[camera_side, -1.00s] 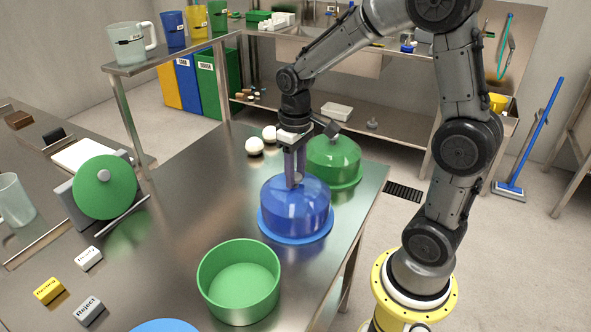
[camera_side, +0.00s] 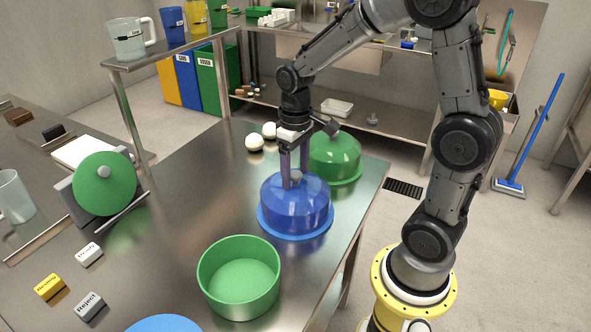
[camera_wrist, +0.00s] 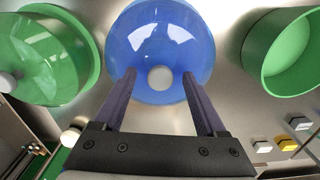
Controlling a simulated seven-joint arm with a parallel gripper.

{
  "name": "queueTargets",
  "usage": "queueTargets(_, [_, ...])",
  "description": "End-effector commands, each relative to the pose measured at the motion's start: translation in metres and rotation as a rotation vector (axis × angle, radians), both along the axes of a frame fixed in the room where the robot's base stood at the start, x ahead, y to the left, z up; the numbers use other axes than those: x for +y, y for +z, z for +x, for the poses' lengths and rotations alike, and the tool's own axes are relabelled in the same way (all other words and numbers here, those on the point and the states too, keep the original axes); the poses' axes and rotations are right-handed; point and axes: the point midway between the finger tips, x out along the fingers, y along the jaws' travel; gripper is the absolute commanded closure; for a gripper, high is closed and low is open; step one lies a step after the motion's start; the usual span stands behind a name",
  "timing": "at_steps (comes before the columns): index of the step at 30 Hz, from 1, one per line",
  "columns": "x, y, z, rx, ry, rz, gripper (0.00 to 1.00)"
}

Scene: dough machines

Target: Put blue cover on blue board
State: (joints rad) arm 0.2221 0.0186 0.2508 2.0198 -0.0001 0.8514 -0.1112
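The blue dome cover (camera_side: 295,208) sits upright on a round blue board (camera_side: 268,229) near the table's right edge; the board's rim shows around its base. The cover also shows in the wrist view (camera_wrist: 160,35), with its grey knob (camera_wrist: 161,78) towards me. My gripper (camera_side: 295,182) is right above the cover. Its fingers (camera_wrist: 159,77) are spread, one on each side of the knob, with gaps showing between them and it. Another blue disc (camera_side: 165,324) is partly cut off at the bottom edge of the side view.
A green dome cover (camera_side: 334,153) stands close behind the blue one. An open green tub (camera_side: 240,287) stands in front. White dough balls (camera_side: 254,142) lie behind. A green round machine part (camera_side: 104,185) and label blocks (camera_side: 90,305) are at left. The table's middle is clear.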

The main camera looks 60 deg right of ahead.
Motion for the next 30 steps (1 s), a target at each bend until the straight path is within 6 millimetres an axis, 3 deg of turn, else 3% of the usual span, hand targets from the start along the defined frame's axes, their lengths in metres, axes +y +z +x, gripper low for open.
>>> queueTargets(7, [0.000,0.001,0.000,0.001,0.000,0.000,0.27])
queueTargets(11, [0.000,0.012,0.001,-0.003,0.000,0.000,0.27])
queueTargets(24, [0.000,0.102,0.001,-0.006,0.000,-0.002,0.27])
queueTargets(30, [0.000,0.129,0.001,-0.003,0.000,0.000,0.27])
